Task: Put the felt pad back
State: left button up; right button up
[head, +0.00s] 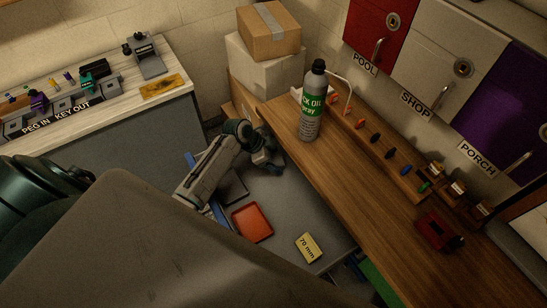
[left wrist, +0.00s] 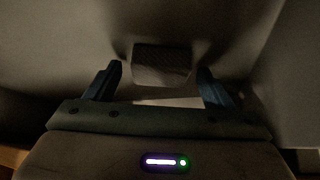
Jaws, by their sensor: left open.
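My left gripper (head: 268,166) is over the far end of the open grey drawer (head: 291,205), its fingers pointing down. In the left wrist view its two blue fingers (left wrist: 158,85) are apart, with nothing held between them. A dark grey, ribbed block (left wrist: 162,62) lies just beyond the fingertips, roughly centred between them; it may be the felt pad, but I cannot tell for sure. A dark flat patch in the drawer beside the arm in the head view is partly hidden. My right gripper is out of view.
In the drawer lie a red-orange tray (head: 252,222) and a yellow 70 mm block (head: 308,247). On the wooden bench (head: 345,165) stand a spray can (head: 312,108) and a row of coloured keys. Cardboard boxes (head: 270,32) stand at the back. A key rack is at left.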

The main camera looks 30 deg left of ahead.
pick_arm(q)
jog(key=b+v, duration=0.1)
jog(key=v, duration=1.1)
jog(key=shift+b, duration=0.4)
jog(key=shift+w, duration=0.1)
